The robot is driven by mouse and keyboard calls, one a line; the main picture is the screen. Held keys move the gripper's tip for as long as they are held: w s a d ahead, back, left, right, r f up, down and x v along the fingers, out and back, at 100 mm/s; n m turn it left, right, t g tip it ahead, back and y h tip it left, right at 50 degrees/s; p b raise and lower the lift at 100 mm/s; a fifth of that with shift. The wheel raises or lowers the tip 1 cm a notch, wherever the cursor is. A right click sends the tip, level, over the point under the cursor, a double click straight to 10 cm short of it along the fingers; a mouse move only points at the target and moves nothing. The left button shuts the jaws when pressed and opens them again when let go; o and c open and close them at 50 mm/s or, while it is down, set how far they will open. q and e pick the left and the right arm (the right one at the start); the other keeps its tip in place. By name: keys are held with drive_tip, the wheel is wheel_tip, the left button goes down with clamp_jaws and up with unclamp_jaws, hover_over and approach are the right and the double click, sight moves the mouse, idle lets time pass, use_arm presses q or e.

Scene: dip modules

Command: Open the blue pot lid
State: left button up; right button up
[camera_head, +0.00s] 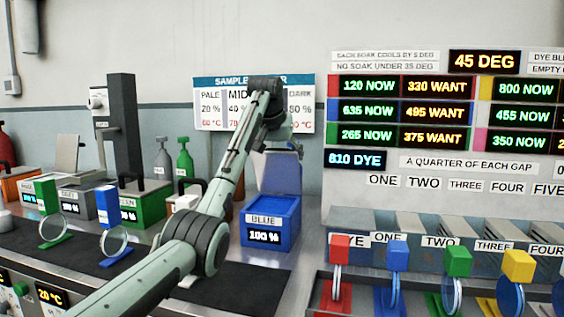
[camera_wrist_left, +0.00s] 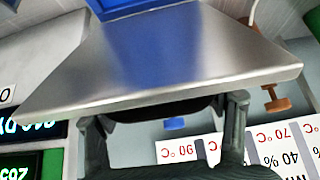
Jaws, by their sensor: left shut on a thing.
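The blue pot (camera_head: 270,222), labelled BLUE with a 100 % display, stands right of the arm's elbow. Its lid (camera_head: 279,172) stands raised at the pot's back, showing a grey-blue inner face. In the left wrist view the lid (camera_wrist_left: 190,60) is a shiny metal panel with a blue reflection. A bit of blue, likely the pot, shows at the top edge. My left gripper (camera_wrist_left: 170,112) is at the lid's far edge, shut on its dark handle (camera_wrist_left: 165,106), which is mostly hidden behind the panel. In the head view the fingers are partly hidden by my arm. My right gripper is not in view.
A green pot (camera_head: 140,203) and several coloured clips with rings stand left. A sample poster (camera_head: 212,105) hangs on the wall behind my arm. At right are display boards (camera_head: 400,110) and a rack of coloured clips (camera_head: 458,262).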

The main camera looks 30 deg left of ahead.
use_arm(q)
drive_tip(key=shift+s+f, duration=0.1)
drive_tip(key=shift+f, duration=0.4)
drive_tip(key=o, duration=1.9)
drive_tip(key=shift+r, duration=0.25)
wheel_tip(320, 180, up, 10)
hover_over(275, 157)
drive_tip(key=shift+w+a+f, duration=0.2)
drive_tip(key=shift+w+a, duration=0.1)
drive_tip(key=shift+w, duration=0.15)
drive_tip(key=shift+f, duration=0.1)
